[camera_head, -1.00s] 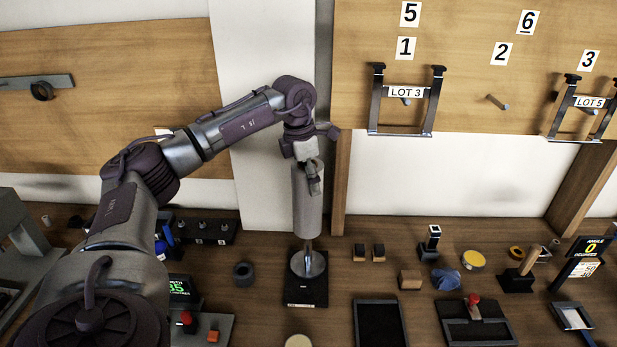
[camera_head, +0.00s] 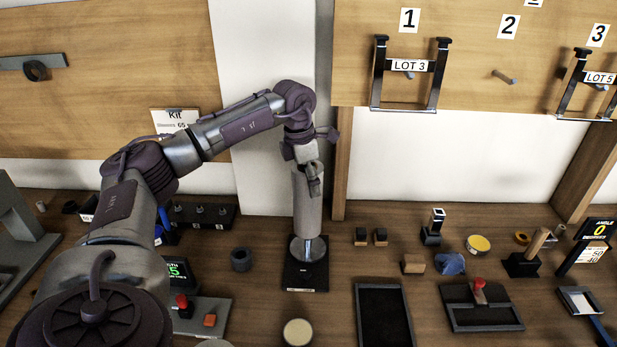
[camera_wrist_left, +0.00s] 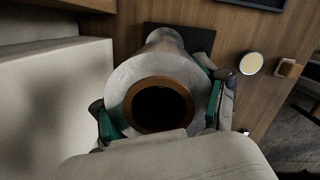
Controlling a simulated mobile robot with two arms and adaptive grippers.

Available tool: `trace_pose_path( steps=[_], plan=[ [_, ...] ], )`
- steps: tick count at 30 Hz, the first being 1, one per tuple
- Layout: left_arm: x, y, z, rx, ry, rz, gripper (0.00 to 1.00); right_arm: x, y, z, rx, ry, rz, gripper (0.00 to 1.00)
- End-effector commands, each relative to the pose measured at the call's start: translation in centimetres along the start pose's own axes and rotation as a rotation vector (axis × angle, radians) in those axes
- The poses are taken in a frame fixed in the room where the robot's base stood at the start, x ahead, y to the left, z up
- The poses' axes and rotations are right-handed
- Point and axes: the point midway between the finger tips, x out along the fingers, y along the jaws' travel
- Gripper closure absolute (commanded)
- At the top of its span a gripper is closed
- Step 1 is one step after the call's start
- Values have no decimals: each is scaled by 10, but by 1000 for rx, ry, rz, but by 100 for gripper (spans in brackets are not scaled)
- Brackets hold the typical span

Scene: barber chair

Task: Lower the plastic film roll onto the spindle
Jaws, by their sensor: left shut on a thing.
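The plastic film roll (camera_head: 307,212) is a pale grey upright cylinder in the head view. My left gripper (camera_head: 314,183) is shut around its upper part. In the left wrist view, the roll (camera_wrist_left: 122,92) with its brown core and dark hole sits between the green-padded fingers of my left gripper (camera_wrist_left: 160,108). The spindle (camera_head: 309,249) has a round metal plate on a black square base (camera_head: 305,276). The roll hangs directly above the plate, its lower end close to it. A short bit of post shows below the roll; how far it enters the core is hidden. My right gripper is out of view.
A dark ring (camera_head: 241,260) stands left of the spindle. A cream disc (camera_head: 298,332) lies in front, and a black tray (camera_head: 384,315) is at front right. Small blocks (camera_head: 371,237) stand to the right. A white wall column (camera_head: 262,165) rises close behind the roll.

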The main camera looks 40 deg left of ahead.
Motion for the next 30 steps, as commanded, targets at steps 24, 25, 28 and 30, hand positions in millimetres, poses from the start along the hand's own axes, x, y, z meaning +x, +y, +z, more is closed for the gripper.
trace_pose_path(
  steps=[24,25,28,30],
  plan=[
    [54,0,-8,0,-2,0,97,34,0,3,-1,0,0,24],
    [56,0,-8,0,-2,0,97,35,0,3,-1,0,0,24],
    [62,0,-9,0,-2,0,97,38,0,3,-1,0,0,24],
    [65,0,-9,0,-3,0,97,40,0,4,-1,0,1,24]
  ],
)
